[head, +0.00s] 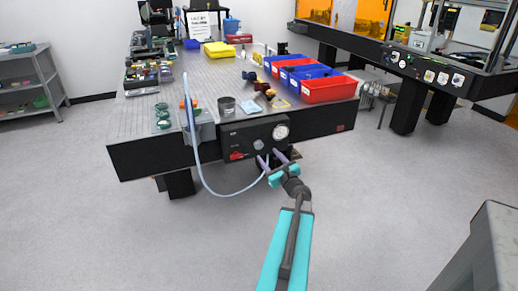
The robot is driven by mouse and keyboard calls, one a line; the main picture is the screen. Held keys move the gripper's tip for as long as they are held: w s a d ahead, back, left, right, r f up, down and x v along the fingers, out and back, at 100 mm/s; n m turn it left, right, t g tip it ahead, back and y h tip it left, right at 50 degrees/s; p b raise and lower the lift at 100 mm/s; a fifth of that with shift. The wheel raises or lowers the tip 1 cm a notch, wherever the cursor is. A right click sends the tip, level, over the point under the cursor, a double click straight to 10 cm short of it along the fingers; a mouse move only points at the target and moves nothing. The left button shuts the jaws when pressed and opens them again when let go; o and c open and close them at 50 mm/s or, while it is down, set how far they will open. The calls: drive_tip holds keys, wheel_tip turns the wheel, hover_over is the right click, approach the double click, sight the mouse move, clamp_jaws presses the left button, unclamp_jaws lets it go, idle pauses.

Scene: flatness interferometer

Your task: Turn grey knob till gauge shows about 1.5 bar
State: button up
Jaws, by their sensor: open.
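The black control panel (232,140) is fixed to the front edge of the perforated table. A round white gauge (281,131) sits at its upper right; its needle and reading are too small to tell. The small grey knob (258,144) is left of the gauge and lower. My gripper (270,157) has two purple fingers spread apart just below the knob and gauge, in front of the panel's lower edge. It is open and holds nothing visible. I cannot tell whether a finger touches the panel.
A pale blue hose (201,172) loops from the tabletop down to near my gripper. Red bins (330,89) and blue bins stand right of the panel on the table. A metal cup (226,106) stands behind the panel. The floor in front is clear.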

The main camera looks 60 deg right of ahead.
sight(259, 146)
drive_tip(key=shift+p+x, duration=0.65)
drive_tip(key=shift+x, duration=3.75)
drive_tip(key=c, duration=1)
drive_tip(key=shift+c, duration=0.2)
drive_tip(key=shift+f+b, duration=0.1)
drive_tip(key=shift+b, duration=0.4)
drive_tip(key=shift+n+b, duration=0.3)
drive_tip(key=shift+b, duration=0.1)
drive_tip(key=o, duration=1)
drive_tip(key=shift+a, duration=0.1)
drive_tip(key=shift+o, duration=0.2)
